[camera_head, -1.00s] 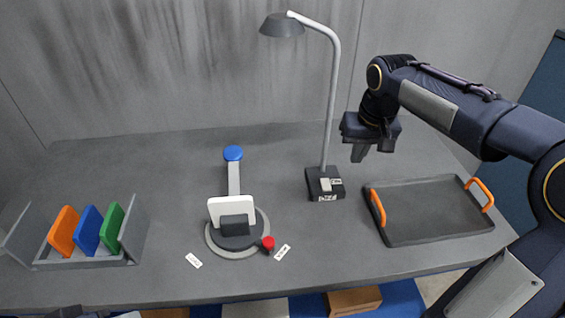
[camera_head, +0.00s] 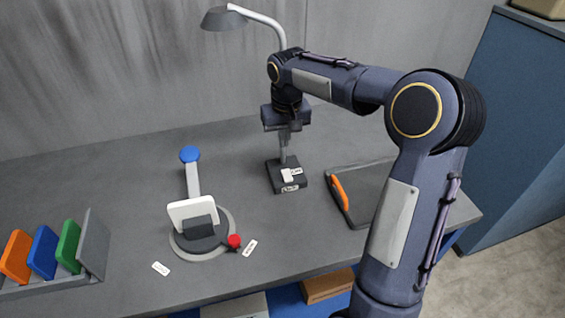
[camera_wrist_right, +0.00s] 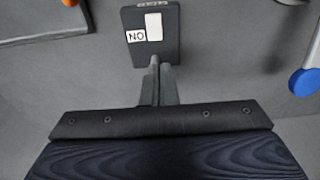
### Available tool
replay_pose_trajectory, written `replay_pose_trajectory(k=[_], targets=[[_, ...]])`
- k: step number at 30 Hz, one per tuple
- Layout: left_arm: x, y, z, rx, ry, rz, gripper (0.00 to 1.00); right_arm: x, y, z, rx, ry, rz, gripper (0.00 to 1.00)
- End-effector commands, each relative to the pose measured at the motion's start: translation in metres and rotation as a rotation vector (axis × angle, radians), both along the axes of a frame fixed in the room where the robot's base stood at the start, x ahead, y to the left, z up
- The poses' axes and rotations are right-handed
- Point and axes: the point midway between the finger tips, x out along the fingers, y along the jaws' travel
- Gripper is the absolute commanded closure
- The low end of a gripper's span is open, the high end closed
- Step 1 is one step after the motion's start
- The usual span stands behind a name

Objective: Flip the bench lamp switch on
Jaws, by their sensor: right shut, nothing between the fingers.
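The bench lamp has a grey shade (camera_head: 224,19), a bent pole and a dark base (camera_head: 275,178) on the table. A pale switch (camera_head: 292,174) sits on top of the base. In the right wrist view the base (camera_wrist_right: 153,57) shows a white switch plate (camera_wrist_right: 154,27) beside an "ON" label (camera_wrist_right: 136,36). My right gripper (camera_head: 295,125) is shut and empty, fingers down, above the base and close to the pole. Its fingertips (camera_wrist_right: 155,62) overlap the base's near edge in the wrist view; I cannot tell the gap. My left gripper is out of view.
An orange-handled tray (camera_head: 361,187) lies right of the lamp, partly hidden by my arm. Left of the lamp stands a round fixture (camera_head: 219,247) with a white plate, blue knob (camera_head: 189,154) and red knob (camera_head: 234,241). A rack (camera_head: 95,242) holds coloured panels at far left.

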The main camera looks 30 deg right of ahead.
Motion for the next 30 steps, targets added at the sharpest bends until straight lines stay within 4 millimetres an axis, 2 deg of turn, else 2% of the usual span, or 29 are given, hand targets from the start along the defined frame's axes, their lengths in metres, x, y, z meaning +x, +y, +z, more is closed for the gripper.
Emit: replay_pose_trajectory(k=[1,6,13,19,30], targets=[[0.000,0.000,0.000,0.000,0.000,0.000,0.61,0.001,0.000,-0.013,0.001,0.005,0.000,1.00],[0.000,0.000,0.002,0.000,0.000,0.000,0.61,0.006,-0.002,-0.049,0.000,0.006,0.000,1.00],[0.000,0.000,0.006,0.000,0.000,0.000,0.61,0.011,-0.003,-0.086,0.002,0.003,-0.001,1.00],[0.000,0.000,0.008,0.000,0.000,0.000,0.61,0.014,-0.003,-0.100,0.000,0.000,0.001,1.00],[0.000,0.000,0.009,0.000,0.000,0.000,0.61,0.014,-0.003,-0.101,0.000,0.002,0.000,1.00]])
